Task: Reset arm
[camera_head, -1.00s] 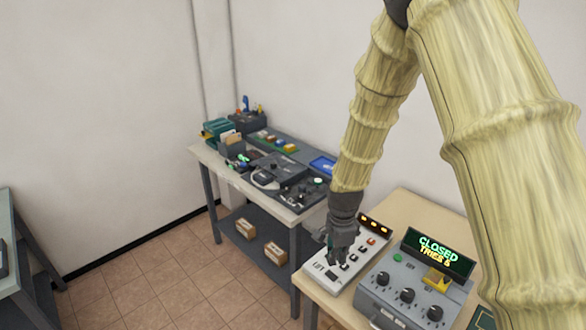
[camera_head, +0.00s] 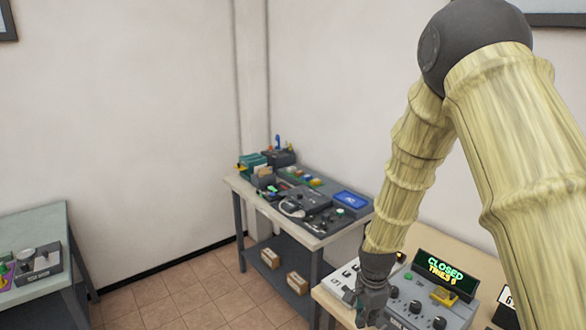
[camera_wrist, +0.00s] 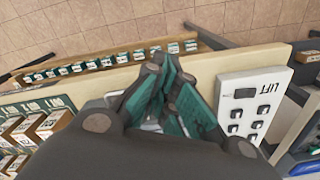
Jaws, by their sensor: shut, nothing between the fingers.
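My gripper (camera_head: 372,306) is shut and empty in the head view, at the lower end of my yellow arm. It hangs over the wooden table in front of the white switch panel (camera_head: 345,279) and beside the grey dial box (camera_head: 425,308). In the wrist view my gripper (camera_wrist: 168,88) has its green finger pads together. Whether the fingertips touch anything is not clear.
A display (camera_head: 443,272) reading CLOSED stands on the dial box. A grey workbench (camera_head: 236,182) with devices stands behind, boxes on its lower shelf. Another table (camera_head: 35,236) is at left. In the wrist view, a rack of small labelled blocks (camera_wrist: 110,61) runs along the top left.

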